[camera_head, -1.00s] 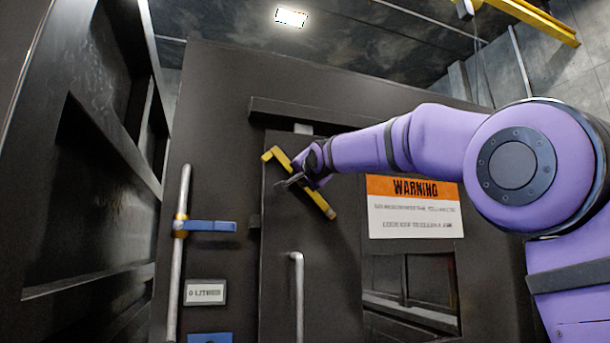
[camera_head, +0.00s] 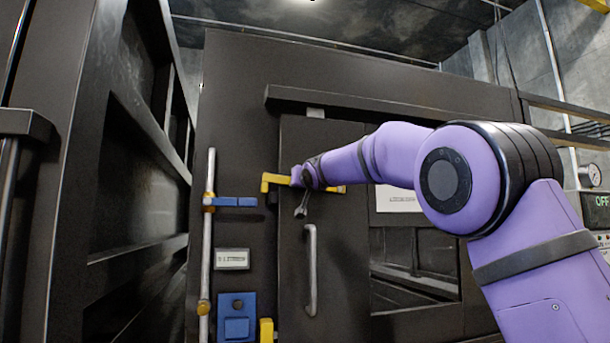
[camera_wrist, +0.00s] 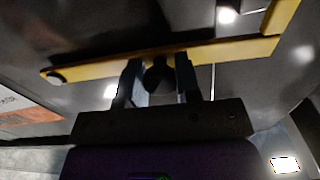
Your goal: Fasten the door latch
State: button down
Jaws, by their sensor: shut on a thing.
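The door latch is a yellow bar with a bent end (camera_head: 272,181) at the upper left edge of the dark door (camera_head: 337,268). It lies about level, its hooked end reaching left past the door edge onto the frame. My gripper (camera_head: 302,195) is shut on the latch near its middle; my wrist hides part of the bar. In the wrist view the yellow bar (camera_wrist: 100,67) crosses in front of my gripper (camera_wrist: 158,70), and a dark round knob sits between the fingers.
A metal handle (camera_head: 311,270) stands on the door below the latch. A vertical pipe (camera_head: 208,250) with a blue lever (camera_head: 236,201) and a blue box (camera_head: 236,317) are to the left. A white sign (camera_head: 398,200) and window opening are right of the latch.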

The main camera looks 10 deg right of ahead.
jog(key=shift+f+n, duration=0.7)
jog(key=shift+f, duration=0.25)
jog(key=c, duration=0.8)
grip_release()
jog(key=shift+s, duration=0.1)
jog(key=s, duration=1)
jog(key=shift+d, duration=0.15)
jog(key=shift+s+d, duration=0.1)
jog(key=shift+s, duration=0.15)
dwell(0.5)
